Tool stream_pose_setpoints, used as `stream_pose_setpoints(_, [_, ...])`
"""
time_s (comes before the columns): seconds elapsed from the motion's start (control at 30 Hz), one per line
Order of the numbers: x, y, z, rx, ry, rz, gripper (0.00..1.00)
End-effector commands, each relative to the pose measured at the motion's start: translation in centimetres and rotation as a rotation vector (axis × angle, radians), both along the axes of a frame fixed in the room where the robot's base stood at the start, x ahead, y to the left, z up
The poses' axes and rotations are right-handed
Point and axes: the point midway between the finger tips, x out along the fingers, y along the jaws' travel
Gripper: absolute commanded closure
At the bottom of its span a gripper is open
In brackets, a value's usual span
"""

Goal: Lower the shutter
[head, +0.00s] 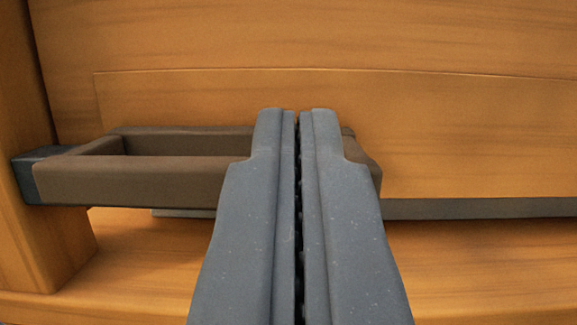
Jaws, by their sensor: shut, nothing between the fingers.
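The wooden shutter (450,130) fills the upper part of the head view, with a grey strip (480,208) along its lower edge. A brown bar handle (130,180) stands out from the lower left of the shutter. My gripper (297,112) is shut and empty. Its fingers lie in front of the handle's right part and hide some of it. I cannot tell whether the fingers touch the handle.
A wooden post (40,240) stands at the left edge, with a dark grey block (30,170) beside the handle's left end. A wooden sill (480,265) runs below the shutter, with a gap between them.

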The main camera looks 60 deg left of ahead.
Motion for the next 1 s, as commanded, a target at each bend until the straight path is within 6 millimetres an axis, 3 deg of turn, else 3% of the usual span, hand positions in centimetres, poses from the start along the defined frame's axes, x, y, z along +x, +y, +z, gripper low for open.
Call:
stream_pose_setpoints(0.1, [0.0, 0.0, -2.5, -0.006, 0.003, 0.0, 1.0])
stream_pose_setpoints(0.3, [0.1, 0.0, -4.4, -0.004, 0.002, 0.0, 1.0])
stream_pose_setpoints(0.83, [0.1, -0.1, -5.3, -0.007, 0.003, -0.001, 1.0])
stream_pose_setpoints(1.0, [0.1, -0.1, -4.8, -0.008, 0.004, -0.002, 1.0])
